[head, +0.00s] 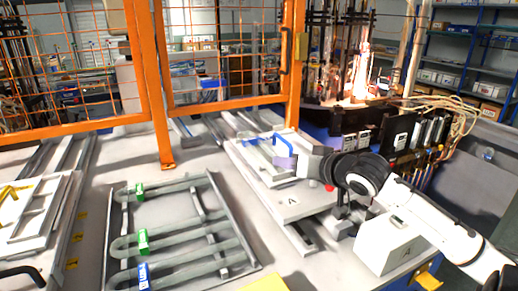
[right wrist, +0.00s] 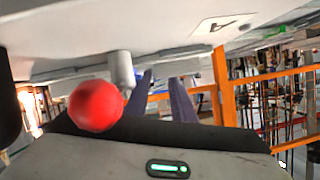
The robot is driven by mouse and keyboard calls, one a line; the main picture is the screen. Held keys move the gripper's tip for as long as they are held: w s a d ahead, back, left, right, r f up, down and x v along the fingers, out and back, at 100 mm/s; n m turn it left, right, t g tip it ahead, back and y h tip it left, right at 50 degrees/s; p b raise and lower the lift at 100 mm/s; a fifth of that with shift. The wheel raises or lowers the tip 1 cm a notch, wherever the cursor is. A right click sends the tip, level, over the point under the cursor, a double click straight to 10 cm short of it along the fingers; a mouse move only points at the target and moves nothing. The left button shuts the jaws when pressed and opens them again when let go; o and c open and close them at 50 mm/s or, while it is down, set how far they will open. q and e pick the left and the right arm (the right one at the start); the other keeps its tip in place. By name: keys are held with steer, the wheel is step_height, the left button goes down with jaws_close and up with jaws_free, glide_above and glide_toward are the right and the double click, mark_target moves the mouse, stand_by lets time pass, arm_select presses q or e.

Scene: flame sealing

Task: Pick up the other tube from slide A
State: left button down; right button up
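Slide A (head: 312,206) is a white plate marked with an "A", right of centre in the head view. Its labelled underside or face also fills the top of the right wrist view (right wrist: 100,30). A thin clear tube with a blue bent end (head: 284,144) lies over its far part. My right gripper (head: 284,162) is low over slide A, just on the near side of the blue end. In the right wrist view its two purple fingers (right wrist: 161,80) stand apart, with no tube visible between them. Whether a finger touches the tube is unclear. My left gripper is out of view.
A red ball knob (right wrist: 96,106) is close beside the right fingers. A rack (head: 229,215) holds grey bent tubes with green and blue tags at front left. An orange mesh fence (head: 160,110) stands behind. A white box (head: 388,246) is below my right arm.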

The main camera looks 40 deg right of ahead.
jaws_close()
